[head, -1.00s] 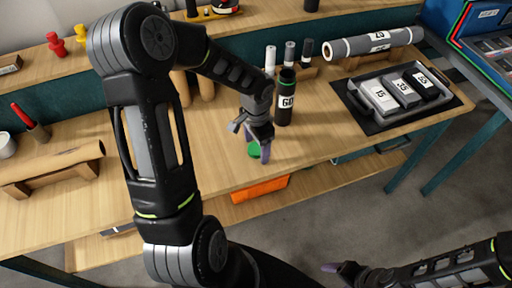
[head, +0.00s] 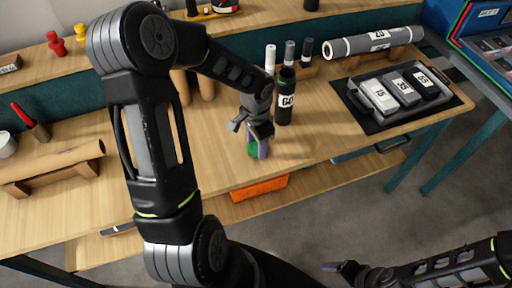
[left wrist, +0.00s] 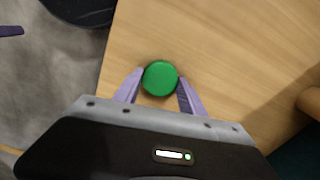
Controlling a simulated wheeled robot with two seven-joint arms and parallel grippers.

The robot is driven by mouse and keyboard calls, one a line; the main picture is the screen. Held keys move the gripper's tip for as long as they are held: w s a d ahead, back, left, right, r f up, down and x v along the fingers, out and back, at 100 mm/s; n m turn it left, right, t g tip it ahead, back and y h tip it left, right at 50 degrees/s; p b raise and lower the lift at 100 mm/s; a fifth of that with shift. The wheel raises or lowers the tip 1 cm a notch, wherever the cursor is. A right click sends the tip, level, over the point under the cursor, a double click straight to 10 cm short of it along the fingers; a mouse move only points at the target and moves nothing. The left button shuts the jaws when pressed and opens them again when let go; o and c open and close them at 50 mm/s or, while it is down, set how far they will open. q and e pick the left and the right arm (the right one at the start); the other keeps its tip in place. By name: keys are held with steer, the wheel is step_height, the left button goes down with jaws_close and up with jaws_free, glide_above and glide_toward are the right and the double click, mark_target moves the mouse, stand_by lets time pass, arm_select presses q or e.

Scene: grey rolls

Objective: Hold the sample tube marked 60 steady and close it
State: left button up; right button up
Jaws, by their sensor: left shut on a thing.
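The dark sample tube (head: 285,101) with a white label marked 60 stands upright on the table, with a green band near its dark open-looking top. My left gripper (head: 257,151) points down in front of the tube, apart from it, near the table's front edge. It is shut on a round green cap (left wrist: 160,77), whose sides sit between the purple fingers in the left wrist view. The cap (head: 252,147) is partly hidden by the fingers in the head view. My right gripper (head: 338,267) is low over the floor, away from the table; its opening is unclear.
Several smaller capped tubes (head: 289,53) stand just behind the tube. A brown roll on a stand (head: 52,163) is at the left. An orange bin (head: 259,189) sits below the tabletop.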

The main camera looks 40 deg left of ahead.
arm_select(q)
steer(key=c, duration=0.6)
step_height(320, 180, up, 10)
steer(key=shift+b, duration=0.4)
stand_by(0.5)
